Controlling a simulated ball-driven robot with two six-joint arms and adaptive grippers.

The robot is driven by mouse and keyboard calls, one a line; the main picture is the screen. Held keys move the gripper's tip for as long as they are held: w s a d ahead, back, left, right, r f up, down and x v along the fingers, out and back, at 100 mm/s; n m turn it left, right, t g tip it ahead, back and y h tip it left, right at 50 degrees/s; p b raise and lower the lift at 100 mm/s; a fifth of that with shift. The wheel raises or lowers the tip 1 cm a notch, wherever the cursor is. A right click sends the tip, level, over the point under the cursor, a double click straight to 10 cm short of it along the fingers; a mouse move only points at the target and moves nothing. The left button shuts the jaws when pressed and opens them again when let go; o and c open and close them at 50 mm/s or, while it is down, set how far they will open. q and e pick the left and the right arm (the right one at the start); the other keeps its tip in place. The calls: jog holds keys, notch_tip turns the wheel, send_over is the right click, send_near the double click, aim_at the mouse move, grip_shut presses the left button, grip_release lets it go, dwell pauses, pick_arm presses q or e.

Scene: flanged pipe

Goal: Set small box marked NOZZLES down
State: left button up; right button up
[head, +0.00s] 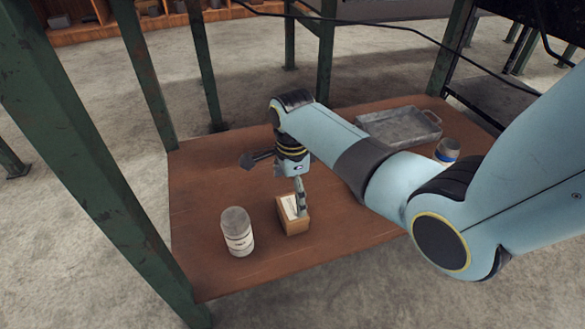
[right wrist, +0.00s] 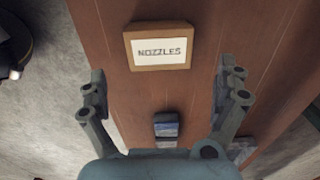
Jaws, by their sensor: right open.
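The small wooden box marked NOZZLES (head: 293,222) sits on the brown tabletop, its white label facing up. In the right wrist view the box (right wrist: 160,65) is ahead of the fingers, with its label readable. My right gripper (head: 301,192) is open, just above the box in the head view, overlapping its upper right edge. In the right wrist view the gripper (right wrist: 163,88) has its fingers spread wide, with no box between them. Whether a finger touches the box I cannot tell. My left gripper is in neither view.
A grey metal tray (head: 431,136) and a blue-and-white can (head: 447,152) are at the right. Green posts (head: 75,150) flank the brown tabletop (head: 195,180). The front tabletop is clear.

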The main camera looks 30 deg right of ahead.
aim_at(292, 208)
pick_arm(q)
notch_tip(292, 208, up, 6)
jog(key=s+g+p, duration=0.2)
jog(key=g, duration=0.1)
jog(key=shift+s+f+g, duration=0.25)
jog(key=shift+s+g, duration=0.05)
pick_arm(e)
jog(key=s+r+n+t, duration=0.1)
jog(key=s+r+n, duration=0.4)
jog(key=s+n, duration=0.2)
jog(key=s+a+r+n+t, duration=0.1)
jog(key=s+r+n, duration=0.4)
jog(key=s, duration=0.7)
jog(key=s+r+n, duration=0.6)
jog(key=s+n, duration=0.3)
jog(key=shift+s+a+n+t, duration=0.2)
jog(key=shift+a+n+t, duration=0.1)
jog(key=shift+a+t, duration=0.1)
pick_arm(q)
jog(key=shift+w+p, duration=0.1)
jog(key=shift+p, duration=0.2)
